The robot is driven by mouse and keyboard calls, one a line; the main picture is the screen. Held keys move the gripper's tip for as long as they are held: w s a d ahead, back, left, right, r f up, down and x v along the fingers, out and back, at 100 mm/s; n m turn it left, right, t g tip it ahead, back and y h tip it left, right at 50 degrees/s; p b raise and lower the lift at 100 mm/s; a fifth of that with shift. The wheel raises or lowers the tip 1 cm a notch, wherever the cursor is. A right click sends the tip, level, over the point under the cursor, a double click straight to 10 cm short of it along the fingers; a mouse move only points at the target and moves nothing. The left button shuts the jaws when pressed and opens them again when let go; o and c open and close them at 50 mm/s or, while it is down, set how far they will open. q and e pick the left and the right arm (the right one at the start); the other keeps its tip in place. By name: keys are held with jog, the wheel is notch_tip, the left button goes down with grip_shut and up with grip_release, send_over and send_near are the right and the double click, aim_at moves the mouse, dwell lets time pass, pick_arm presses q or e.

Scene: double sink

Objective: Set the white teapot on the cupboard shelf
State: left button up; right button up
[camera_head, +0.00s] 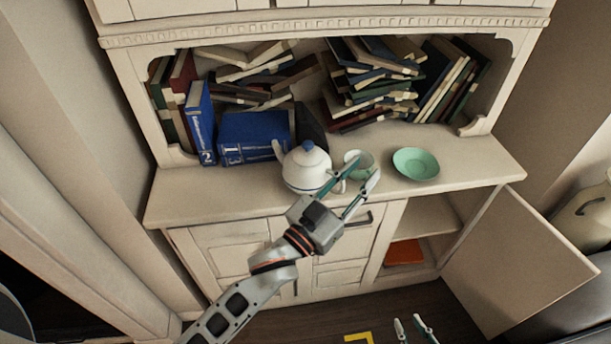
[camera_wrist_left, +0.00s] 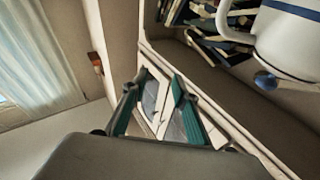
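The white teapot (camera_head: 303,179), with a blue-edged lid and blue knob, stands upright on the cabinet's countertop. It also shows at the upper right of the left wrist view (camera_wrist_left: 290,42), cut off by the frame edge. My left gripper (camera_head: 364,170) is open just right of the teapot, near its handle. In the left wrist view its fingers (camera_wrist_left: 152,95) are apart with nothing between them. The cupboard shelf (camera_head: 425,217) is inside the open lower right compartment. My right gripper (camera_head: 409,322) is low at the bottom edge, its two fingertips apart.
Blue books (camera_head: 254,138) stand behind the teapot. The cupboard door (camera_head: 515,262) swings out to the right. An orange item (camera_head: 404,253) lies on the compartment's floor.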

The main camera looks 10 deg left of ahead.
aim_at(343, 184)
pick_arm(q)
jog(key=s+a+f+n+g+y, duration=0.1)
jog(key=a+f+y, duration=0.15)
jog(key=f, duration=0.25)
jog(key=s+a+f+n+y, duration=0.1)
jog(key=a+f+n, duration=0.15)
jog(key=f, duration=0.25)
jog(key=shift+m, duration=0.45)
jog(key=x, duration=0.2)
jog(key=a+x, duration=0.1)
jog(key=x, duration=0.4)
jog(key=shift+w, duration=0.6)
jog(key=shift+a, duration=0.1)
jog(key=shift+r, duration=0.1)
grip_shut()
jog(key=shift+r, duration=0.15)
